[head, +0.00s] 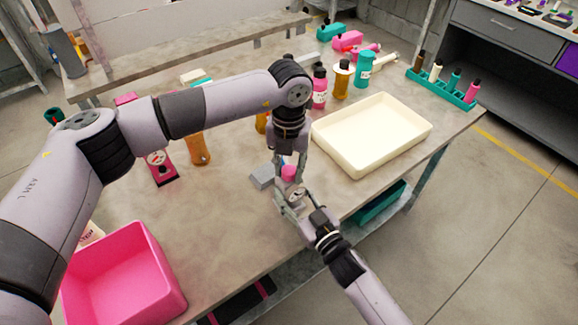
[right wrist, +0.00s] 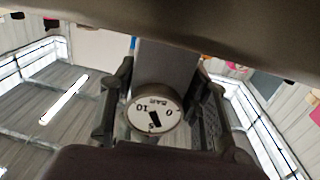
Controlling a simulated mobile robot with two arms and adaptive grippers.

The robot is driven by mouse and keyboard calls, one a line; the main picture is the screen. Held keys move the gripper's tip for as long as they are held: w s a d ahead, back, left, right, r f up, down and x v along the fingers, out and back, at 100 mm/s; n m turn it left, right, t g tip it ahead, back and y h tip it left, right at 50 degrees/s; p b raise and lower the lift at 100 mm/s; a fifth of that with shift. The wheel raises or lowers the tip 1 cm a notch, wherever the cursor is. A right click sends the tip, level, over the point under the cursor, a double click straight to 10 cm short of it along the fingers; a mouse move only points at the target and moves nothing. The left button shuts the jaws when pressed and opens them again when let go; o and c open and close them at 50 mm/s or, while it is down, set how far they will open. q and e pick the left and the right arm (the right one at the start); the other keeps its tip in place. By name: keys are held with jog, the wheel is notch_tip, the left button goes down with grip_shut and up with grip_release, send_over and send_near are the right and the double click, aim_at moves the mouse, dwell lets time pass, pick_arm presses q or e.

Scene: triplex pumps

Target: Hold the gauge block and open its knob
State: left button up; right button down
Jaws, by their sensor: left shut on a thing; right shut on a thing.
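The gauge block shows in the head view as a round white dial (head: 296,196) near the table's front edge, with a pink knob (head: 289,172) above it. My left gripper (head: 290,165) points down from above and is shut on the pink knob. My right gripper (head: 293,199) comes from the lower right and is shut on the gauge block around the dial. In the right wrist view the dial (right wrist: 154,116), marked 0, 5, 10 and BAR, sits between the fingers, with a grey body (right wrist: 166,65) above it. The knob is not clear there.
A grey block (head: 262,177) is just left of the grippers. A cream tray (head: 370,165) lies to the right, a pink bin (head: 122,277) at front left. Several bottles stand at the back.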

aim_at(289, 169)
pick_arm(q)
jog(key=o, duration=1.2)
notch_tip(289, 169, up, 12)
pick_arm(e)
jog(key=c, duration=0.8)
grip_release()
